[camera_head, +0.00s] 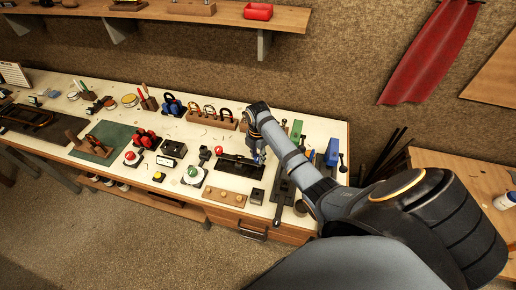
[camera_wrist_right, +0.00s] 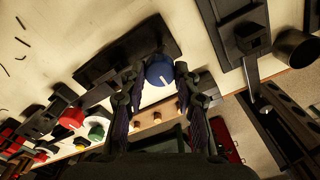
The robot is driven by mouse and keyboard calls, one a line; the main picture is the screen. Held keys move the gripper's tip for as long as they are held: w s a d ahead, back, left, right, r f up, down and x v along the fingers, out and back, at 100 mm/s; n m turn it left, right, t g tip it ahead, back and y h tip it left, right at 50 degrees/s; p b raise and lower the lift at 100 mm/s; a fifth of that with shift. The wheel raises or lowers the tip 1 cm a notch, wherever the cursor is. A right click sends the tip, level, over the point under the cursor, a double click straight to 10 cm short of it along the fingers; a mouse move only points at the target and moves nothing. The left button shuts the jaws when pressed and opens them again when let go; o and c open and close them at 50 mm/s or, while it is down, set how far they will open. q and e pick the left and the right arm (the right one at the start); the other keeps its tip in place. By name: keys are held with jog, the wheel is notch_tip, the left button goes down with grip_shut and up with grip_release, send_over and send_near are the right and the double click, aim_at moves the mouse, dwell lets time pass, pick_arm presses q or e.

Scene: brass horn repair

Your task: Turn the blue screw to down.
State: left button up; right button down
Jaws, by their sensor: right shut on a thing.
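The blue screw (camera_wrist_right: 159,70) shows as a round blue knob with a white line, between the fingertips of my right gripper (camera_wrist_right: 159,78) in the right wrist view. The white line runs toward the lower right of that picture. The screw sits at the edge of a black plate (camera_wrist_right: 110,62). In the head view my right gripper (camera_head: 259,153) reaches down over the right part of the bench, by a long black block (camera_head: 236,167). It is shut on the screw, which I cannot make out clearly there. My left gripper is not in view.
The white bench (camera_head: 325,205) is crowded with tools. Left of my right gripper stand a red knob (camera_head: 219,150) and a green button (camera_head: 193,172). To its right are a blue vise-like block (camera_head: 332,151) and a green block (camera_head: 296,130). A wooden strip (camera_head: 225,197) lies in front.

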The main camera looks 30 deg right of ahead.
jog(key=shift+r, duration=0.1)
jog(key=c, duration=1)
grip_release()
notch_tip(320, 180, up, 7)
jog(key=shift+r, duration=0.2)
